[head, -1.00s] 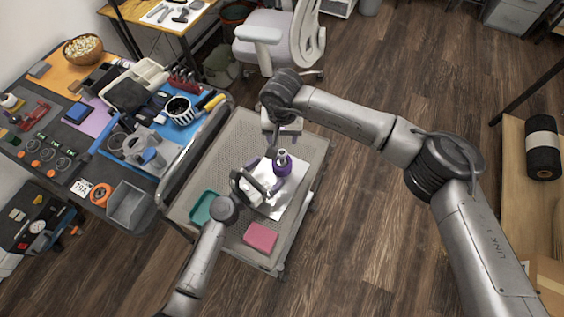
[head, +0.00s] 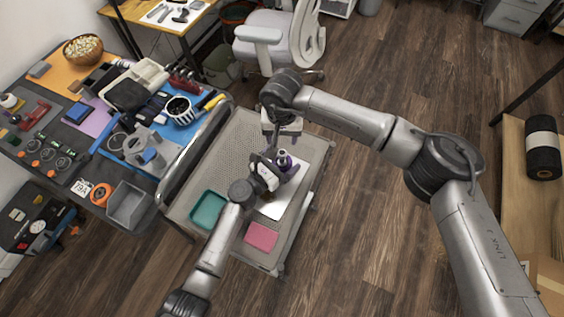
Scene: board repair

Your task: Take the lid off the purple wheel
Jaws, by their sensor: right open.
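The purple wheel (head: 292,171) is on the grey cart, by the top of a white sheet (head: 274,208). A small grey piece with a dark centre, perhaps its lid (head: 283,154), stands on top of it. My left gripper (head: 273,170) is right against the wheel's left side and hides part of it. Its fingers are too small and overlapped to tell whether they grip. My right gripper (head: 276,147) points down from above, just left of the lid, and is open. I cannot tell whether it touches the lid.
The perforated cart (head: 235,140) also holds a teal tray (head: 208,209) and a pink block (head: 262,236) at its front. A crowded workbench with a blue mat stands left of it. A chair (head: 270,42) is behind. The floor to the right is open.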

